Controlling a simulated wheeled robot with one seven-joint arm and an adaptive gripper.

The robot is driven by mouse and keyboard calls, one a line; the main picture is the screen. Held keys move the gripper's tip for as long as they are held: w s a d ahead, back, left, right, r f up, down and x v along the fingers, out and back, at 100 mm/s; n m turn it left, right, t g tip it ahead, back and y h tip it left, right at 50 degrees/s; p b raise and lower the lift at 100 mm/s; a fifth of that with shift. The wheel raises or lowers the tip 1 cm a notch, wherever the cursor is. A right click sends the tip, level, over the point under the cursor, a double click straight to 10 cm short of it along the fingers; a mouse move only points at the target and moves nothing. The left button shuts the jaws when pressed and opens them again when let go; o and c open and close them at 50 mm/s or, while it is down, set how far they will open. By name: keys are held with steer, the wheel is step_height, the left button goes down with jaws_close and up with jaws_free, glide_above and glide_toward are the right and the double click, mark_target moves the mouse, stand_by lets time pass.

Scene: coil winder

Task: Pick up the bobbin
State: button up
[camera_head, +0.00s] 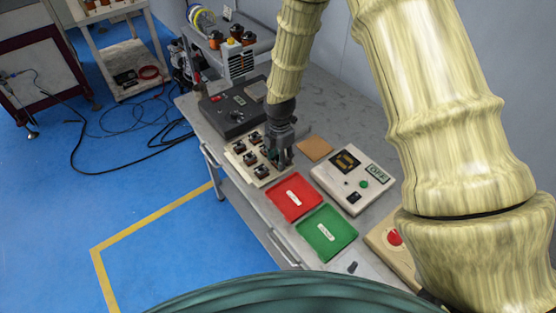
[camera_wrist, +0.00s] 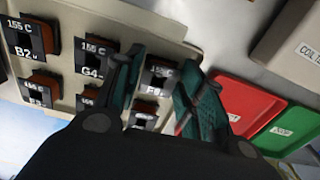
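Several dark-and-copper bobbins sit in rows on a cream holder (camera_head: 238,150), each with a "155 C" label. In the wrist view the holder (camera_wrist: 140,18) fills the upper left, with one bobbin marked B2 (camera_wrist: 30,40) and another marked G4 (camera_wrist: 92,58). My gripper (camera_wrist: 160,66) is open, its two green-padded fingers apart. One bobbin (camera_wrist: 156,80) shows between the fingers; I cannot tell whether they touch it. In the head view my gripper (camera_head: 281,160) points down at the holder's right side and hides part of it.
A red tray (camera_head: 293,196) and a green tray (camera_head: 326,234) lie near the bench's front edge. A white tester box (camera_head: 350,180) and a brown square pad (camera_head: 315,148) stand behind them. A black box (camera_head: 230,112) and a winding machine (camera_head: 240,62) are farther back.

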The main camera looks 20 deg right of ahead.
steer(key=shift+f, duration=0.35)
steer(key=c, duration=0.7)
steer(key=shift+o, duration=0.2)
steer(key=shift+r, duration=0.1)
steer(key=shift+w+r+b, duration=0.1)
steer(key=shift+r+b, duration=0.5)
steer(key=shift+r, duration=0.25)
steer(key=shift+s+a+r+b, duration=0.25)
steer(key=shift+a+r+b, duration=0.1)
steer(key=shift+r+b, duration=0.3)
steer(key=s+a+r+b, duration=0.2)
steer(key=s+a, duration=0.5)
steer(key=a, duration=0.6)
steer(key=shift+a+b, duration=0.2)
steer(key=shift+b, duration=0.6)
